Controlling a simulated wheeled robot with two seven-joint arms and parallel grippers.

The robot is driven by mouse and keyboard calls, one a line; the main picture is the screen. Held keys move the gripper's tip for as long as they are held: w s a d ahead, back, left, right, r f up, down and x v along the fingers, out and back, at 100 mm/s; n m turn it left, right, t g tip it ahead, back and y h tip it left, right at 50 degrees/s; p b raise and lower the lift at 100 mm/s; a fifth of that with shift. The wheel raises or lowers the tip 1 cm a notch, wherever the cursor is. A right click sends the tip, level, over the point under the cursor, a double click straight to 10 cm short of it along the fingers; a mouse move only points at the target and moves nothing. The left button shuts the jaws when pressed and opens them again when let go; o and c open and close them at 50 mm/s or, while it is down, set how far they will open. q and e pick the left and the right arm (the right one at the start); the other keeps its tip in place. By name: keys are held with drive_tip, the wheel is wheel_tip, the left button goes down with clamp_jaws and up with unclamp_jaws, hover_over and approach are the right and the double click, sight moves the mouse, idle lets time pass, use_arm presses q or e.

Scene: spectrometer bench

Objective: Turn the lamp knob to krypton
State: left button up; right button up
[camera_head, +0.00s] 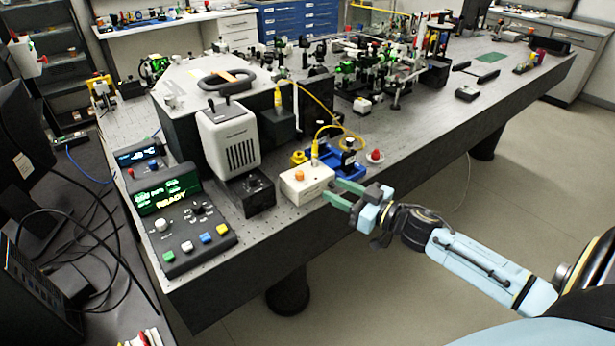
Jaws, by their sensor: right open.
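A dark control panel (186,240) lies at the near left of the bench, with a lit green display reading READY. On it are a dark rotary knob (198,211) with small marks around it and a pale round knob (161,225). The labels are too small to read, so I cannot tell which knob is the lamp knob or where it points. My right gripper (332,190) is open at the bench's front edge, beside a white box with an orange button (306,184). It is well to the right of the panel. My left gripper is not in view.
A white vented housing (229,143) and a black box (250,194) stand between the panel and the white box. A blue tray (349,170), a red button (375,156) and a yellow cable (312,97) are behind my right gripper. Optics crowd the back.

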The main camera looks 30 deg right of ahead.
sight(303, 174)
drive_tip(key=x, duration=0.9)
drive_tip(key=shift+w+f, duration=0.1)
drive_tip(key=shift+w, duration=0.1)
clamp_jaws()
